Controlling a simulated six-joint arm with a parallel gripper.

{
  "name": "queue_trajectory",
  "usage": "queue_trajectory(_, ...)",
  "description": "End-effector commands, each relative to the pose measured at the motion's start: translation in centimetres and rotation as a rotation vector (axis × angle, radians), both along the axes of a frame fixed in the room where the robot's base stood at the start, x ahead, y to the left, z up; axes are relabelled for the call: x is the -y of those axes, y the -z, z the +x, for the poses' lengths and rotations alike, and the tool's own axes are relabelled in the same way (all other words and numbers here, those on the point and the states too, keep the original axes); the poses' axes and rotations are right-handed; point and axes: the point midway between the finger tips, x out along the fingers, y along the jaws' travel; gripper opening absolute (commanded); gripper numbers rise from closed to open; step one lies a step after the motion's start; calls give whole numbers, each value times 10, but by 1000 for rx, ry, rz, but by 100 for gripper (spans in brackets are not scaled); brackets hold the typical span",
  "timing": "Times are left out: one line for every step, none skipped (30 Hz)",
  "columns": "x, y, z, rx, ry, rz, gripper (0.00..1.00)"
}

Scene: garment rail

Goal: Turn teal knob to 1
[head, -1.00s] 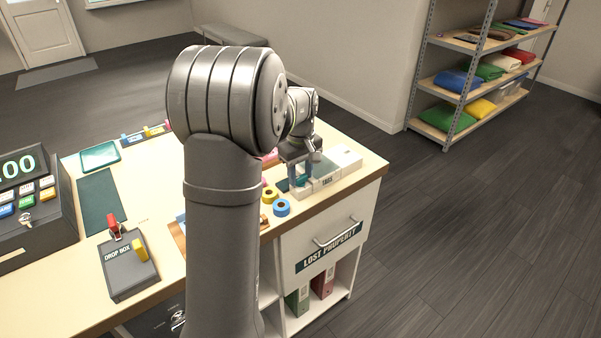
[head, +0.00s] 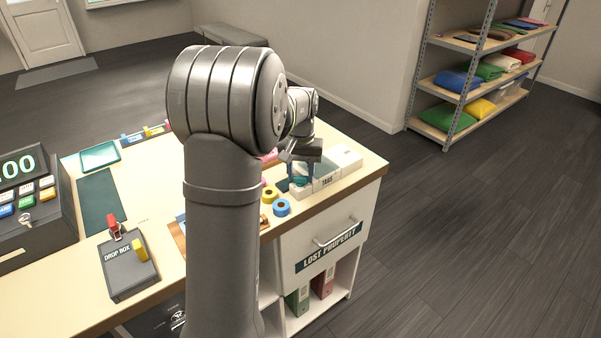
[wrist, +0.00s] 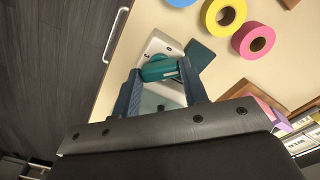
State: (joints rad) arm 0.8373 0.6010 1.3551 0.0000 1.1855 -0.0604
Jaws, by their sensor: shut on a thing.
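The teal knob (wrist: 160,69) shows in the wrist view between the fingertips of my gripper (wrist: 161,72). It sits on a pale housing (wrist: 157,43), and its visible face points up in that picture. My gripper is shut on the knob, one finger on each side. In the head view my gripper (head: 302,174) reaches down at the right end of the counter, beside the white box marked TAGS (head: 327,181). A bit of the knob (head: 299,181) shows there between the fingers. I cannot read any number marks or a pointer around it.
Yellow (wrist: 223,13) and pink (wrist: 257,40) tape rolls lie close by on the counter, with a blue roll (head: 282,207) near its front edge. A grey drop box (head: 129,268) and a till (head: 38,210) stand at the left. A drawer (head: 330,242) is below.

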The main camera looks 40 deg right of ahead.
Motion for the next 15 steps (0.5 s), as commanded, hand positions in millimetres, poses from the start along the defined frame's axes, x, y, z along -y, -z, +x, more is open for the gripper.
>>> queue_trajectory(0, -1, 0, 0, 44, 0, 17)
queue_trajectory(0, -1, 0, 0, 72, 0, 17)
queue_trajectory(0, -1, 0, 0, 111, 0, 17)
queue_trajectory(0, -1, 0, 0, 139, 0, 17)
queue_trajectory(0, -1, 0, 0, 167, 0, 17)
queue_trajectory(0, -1, 0, 0, 206, 0, 17)
queue_trajectory(0, -1, 0, 0, 234, 0, 17)
queue_trajectory(0, -1, 0, 0, 262, 0, 17)
queue_trajectory(0, -1, 0, 0, 301, 0, 17)
queue_trajectory(0, -1, 0, 0, 328, 0, 17)
queue_trajectory(0, -1, 0, 0, 356, 0, 17)
queue_trajectory(0, -1, 0, 0, 393, 0, 17)
queue_trajectory(0, -1, 0, 0, 419, 0, 17)
queue_trajectory(0, -1, 0, 0, 445, 0, 17)
queue_trajectory(0, -1, 0, 0, 479, 0, 17)
